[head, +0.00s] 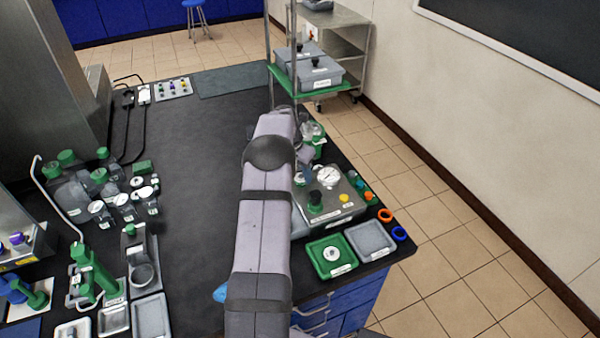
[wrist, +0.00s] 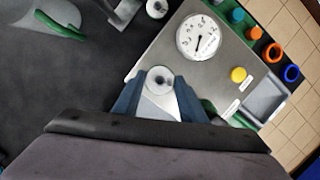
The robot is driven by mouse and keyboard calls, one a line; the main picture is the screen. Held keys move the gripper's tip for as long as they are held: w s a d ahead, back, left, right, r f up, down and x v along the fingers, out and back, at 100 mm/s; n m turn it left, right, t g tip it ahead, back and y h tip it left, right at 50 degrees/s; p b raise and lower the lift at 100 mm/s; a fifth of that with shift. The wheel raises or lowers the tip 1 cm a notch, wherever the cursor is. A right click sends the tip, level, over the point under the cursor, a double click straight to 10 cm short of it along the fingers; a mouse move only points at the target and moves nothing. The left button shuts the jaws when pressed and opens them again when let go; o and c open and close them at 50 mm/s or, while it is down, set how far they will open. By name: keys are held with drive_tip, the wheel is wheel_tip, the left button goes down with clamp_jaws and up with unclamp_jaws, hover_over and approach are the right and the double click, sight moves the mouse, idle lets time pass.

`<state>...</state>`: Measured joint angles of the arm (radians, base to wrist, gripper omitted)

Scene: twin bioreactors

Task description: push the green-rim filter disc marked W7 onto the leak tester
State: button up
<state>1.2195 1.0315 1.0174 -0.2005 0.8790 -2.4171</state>
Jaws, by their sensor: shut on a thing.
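My gripper (wrist: 158,92) is shut on a pale round disc with a dark centre (wrist: 159,78), seen between its two blue-grey fingers in the wrist view. I cannot read a mark on the disc or make out a green rim. The leak tester (wrist: 160,50) is a grey metal box with a round dial gauge and a yellow button. The held disc is over or beside its left edge; contact cannot be told. In the head view the leak tester (head: 347,208) stands right of my arm, which hides part of it and most of the gripper.
A green tray with a white disc (head: 331,253) and a grey tray (head: 370,239) lie in front of the tester. Orange and blue rings (head: 385,215) lie near the bench's right edge. Bottles (head: 100,185) crowd the left. The middle of the dark bench (head: 190,200) is clear.

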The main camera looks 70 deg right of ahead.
drive_tip(key=shift+f, duration=0.5)
idle(1.0)
drive_tip(key=o, duration=1.6)
drive_tip(key=shift+c, duration=0.2)
drive_tip(key=shift+r+p, duration=2.85)
drive_tip(key=shift+r, duration=0.7)
clamp_jaws()
